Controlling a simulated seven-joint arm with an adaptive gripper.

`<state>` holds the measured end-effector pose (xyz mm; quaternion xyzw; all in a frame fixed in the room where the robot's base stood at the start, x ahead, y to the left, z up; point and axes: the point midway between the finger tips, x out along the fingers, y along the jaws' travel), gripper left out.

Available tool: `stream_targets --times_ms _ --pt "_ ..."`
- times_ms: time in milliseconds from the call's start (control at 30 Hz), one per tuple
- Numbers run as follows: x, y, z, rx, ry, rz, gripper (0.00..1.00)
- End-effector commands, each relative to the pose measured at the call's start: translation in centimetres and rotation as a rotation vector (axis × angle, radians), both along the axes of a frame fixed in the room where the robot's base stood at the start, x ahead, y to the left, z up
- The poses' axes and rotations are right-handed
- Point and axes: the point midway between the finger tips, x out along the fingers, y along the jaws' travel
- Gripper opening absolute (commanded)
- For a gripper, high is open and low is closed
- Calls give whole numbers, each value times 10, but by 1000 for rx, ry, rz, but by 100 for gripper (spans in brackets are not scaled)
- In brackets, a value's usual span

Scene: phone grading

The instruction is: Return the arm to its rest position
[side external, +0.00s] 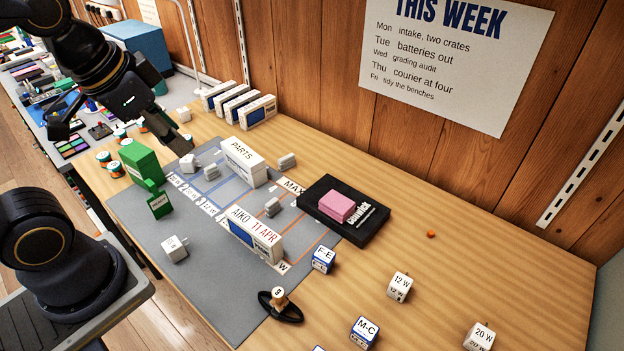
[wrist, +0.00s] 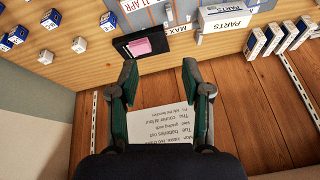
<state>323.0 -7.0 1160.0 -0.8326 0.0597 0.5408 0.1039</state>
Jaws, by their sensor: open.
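My gripper (side external: 122,115) is at the upper left of the side external view, raised above the bench near the back wall. In the wrist view, my gripper (wrist: 165,82) shows two green-sided fingers spread apart with nothing between them. The bench (side external: 450,270) lies below, with a grey mat (side external: 205,290) on it. A pink block (side external: 337,206) rests on a black box (side external: 372,224) at the mat's right edge; the pink block also shows in the wrist view (wrist: 139,46).
A white PARTS box (side external: 244,162) and an AIKO 11 APR box (side external: 256,236) stand on the mat. Several white boxes (side external: 258,112) line the back. A green box (side external: 140,162) stands at the left. Cubes such as the 12 W cube (side external: 399,287) sit front right. The wooden wall (side external: 330,90) rises behind.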

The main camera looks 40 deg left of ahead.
Motion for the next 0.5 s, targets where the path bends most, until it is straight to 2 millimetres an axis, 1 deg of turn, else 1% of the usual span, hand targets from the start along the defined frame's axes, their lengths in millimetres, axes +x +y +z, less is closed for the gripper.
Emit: stream_targets --times_ms 33,100,167,500 --pt "-6 3 4 -44 -34 81 48" --pt "-10 6 6 -89 -60 160 48" --pt "-12 7 7 -112 -71 198 48" --pt "-13 7 8 -119 -73 212 48"
